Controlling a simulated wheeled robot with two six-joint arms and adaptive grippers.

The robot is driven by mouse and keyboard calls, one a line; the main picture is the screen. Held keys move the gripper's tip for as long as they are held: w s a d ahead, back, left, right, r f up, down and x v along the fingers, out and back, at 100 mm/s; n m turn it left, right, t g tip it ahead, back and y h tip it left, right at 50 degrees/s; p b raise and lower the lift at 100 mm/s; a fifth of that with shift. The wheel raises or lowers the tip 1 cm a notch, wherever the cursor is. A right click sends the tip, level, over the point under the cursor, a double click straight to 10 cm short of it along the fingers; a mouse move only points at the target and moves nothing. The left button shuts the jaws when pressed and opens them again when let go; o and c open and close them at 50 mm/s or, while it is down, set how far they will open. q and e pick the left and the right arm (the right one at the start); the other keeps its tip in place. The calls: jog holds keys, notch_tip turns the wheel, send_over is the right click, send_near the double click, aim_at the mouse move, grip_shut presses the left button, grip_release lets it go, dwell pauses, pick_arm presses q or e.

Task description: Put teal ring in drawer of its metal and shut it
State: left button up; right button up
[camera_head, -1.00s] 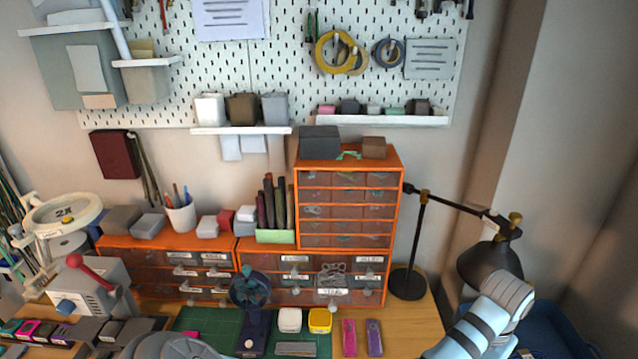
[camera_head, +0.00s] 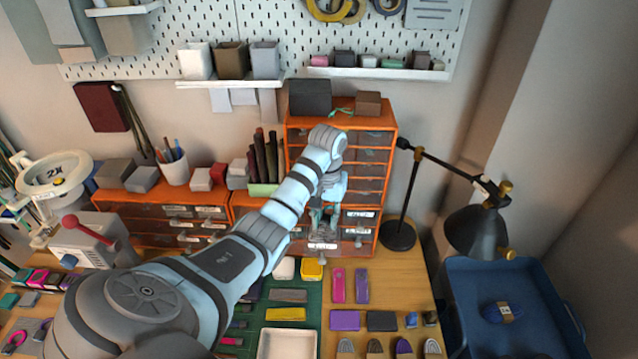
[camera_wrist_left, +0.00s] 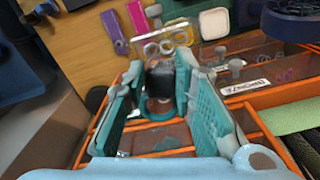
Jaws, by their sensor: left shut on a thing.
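My left gripper (camera_head: 324,213) reaches down at the front of the orange drawer unit, over a pulled-out clear drawer (camera_head: 322,243). In the left wrist view its teal fingers (camera_wrist_left: 160,88) are closed around a small dark thing with a teal lower edge, seemingly the teal ring (camera_wrist_left: 159,107). The fingers hide much of it. The drawer's clear front (camera_wrist_left: 165,45), with pale rings showing on it, stands just beyond the fingertips. I cannot tell whether the held thing touches the drawer floor. My right gripper is out of view.
Other labelled drawers (camera_head: 360,229) beside it look shut. A yellow box (camera_head: 312,268) and a white box (camera_head: 284,268) stand close in front. A black lamp (camera_head: 476,230) and a blue tray (camera_head: 455,290) are at the right.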

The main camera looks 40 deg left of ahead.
aim_at(320, 237)
pick_arm(q)
jog(key=f, duration=0.2)
jog(key=a+f+b, duration=0.1)
jog(key=f, duration=0.2)
jog(key=f+b, duration=0.1)
jog(key=f, duration=0.2)
jog(key=shift+s+a+f, duration=0.15)
jog(key=shift+s+a, duration=0.05)
jog(key=shift+a, duration=0.05)
jog(key=shift+f, duration=0.25)
dwell(0.4)
jog(key=o, duration=1)
jog(key=shift+w+d, duration=0.1)
jog(key=shift+w, duration=0.05)
